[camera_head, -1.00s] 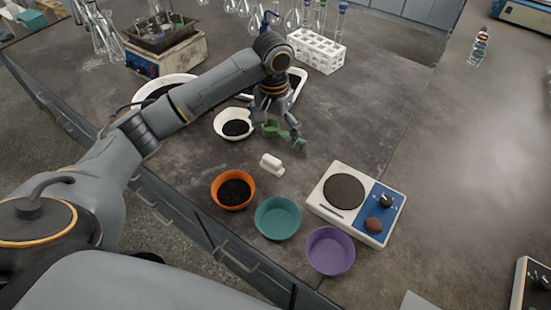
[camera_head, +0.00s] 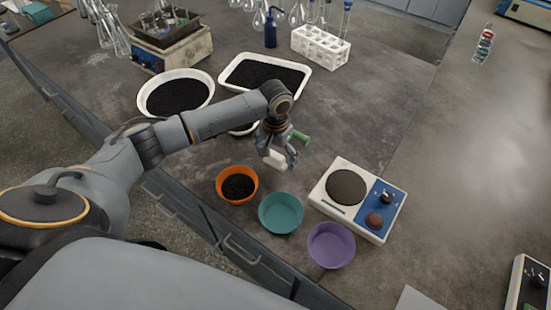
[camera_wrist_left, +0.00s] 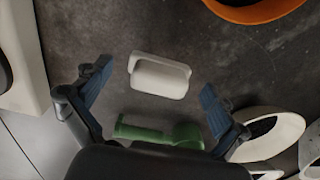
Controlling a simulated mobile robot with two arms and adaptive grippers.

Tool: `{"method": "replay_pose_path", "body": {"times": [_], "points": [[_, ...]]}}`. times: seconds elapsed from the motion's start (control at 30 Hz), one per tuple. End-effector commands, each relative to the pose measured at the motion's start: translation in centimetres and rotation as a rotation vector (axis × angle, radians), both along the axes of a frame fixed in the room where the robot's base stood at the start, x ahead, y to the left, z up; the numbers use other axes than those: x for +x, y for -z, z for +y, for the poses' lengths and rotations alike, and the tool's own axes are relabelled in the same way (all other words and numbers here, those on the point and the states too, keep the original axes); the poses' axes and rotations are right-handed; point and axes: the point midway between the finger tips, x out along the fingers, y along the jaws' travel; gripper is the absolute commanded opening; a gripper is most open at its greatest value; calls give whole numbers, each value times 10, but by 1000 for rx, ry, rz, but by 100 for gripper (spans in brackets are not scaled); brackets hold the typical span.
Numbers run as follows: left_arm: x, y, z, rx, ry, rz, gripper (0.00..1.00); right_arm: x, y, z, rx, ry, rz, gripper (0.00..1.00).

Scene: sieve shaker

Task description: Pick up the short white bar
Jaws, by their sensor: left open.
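The short white bar (camera_head: 275,161) lies on the dark bench near the orange bowl, partly hidden by my left gripper in the head view. It shows whole in the left wrist view (camera_wrist_left: 160,76), between and slightly beyond the fingertips. My left gripper (camera_head: 279,157) is open and empty, pointing down at the bar. In the wrist view its two blue-grey fingers (camera_wrist_left: 155,79) stand on either side of the bar with gaps. How high it is above the bench I cannot tell. My right gripper is not in view.
A green object (camera_wrist_left: 158,132) lies close beside the bar. The orange bowl (camera_head: 222,187) with dark grains, teal bowl (camera_head: 281,213) and purple bowl (camera_head: 331,245) stand nearer the front edge. A white-and-blue hot plate (camera_head: 325,190) is at right.

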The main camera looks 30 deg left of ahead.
Motion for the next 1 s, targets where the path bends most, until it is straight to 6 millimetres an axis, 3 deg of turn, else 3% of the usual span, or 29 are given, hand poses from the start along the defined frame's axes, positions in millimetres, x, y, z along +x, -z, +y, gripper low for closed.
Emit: {"method": "replay_pose_path", "body": {"times": [0.1,0.13,0.4,0.5,0.83,1.0], "points": [[0,0,0,0,0,0,97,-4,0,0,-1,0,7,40],[0,0,0,0,0,0,93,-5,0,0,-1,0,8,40],[0,0,0,0,0,0,38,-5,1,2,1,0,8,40],[-1,1,0,0,0,2,23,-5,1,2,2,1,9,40],[-2,0,0,1,1,7,23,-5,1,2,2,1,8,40],[-1,-15,0,-2,0,3,23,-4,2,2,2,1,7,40]]}}
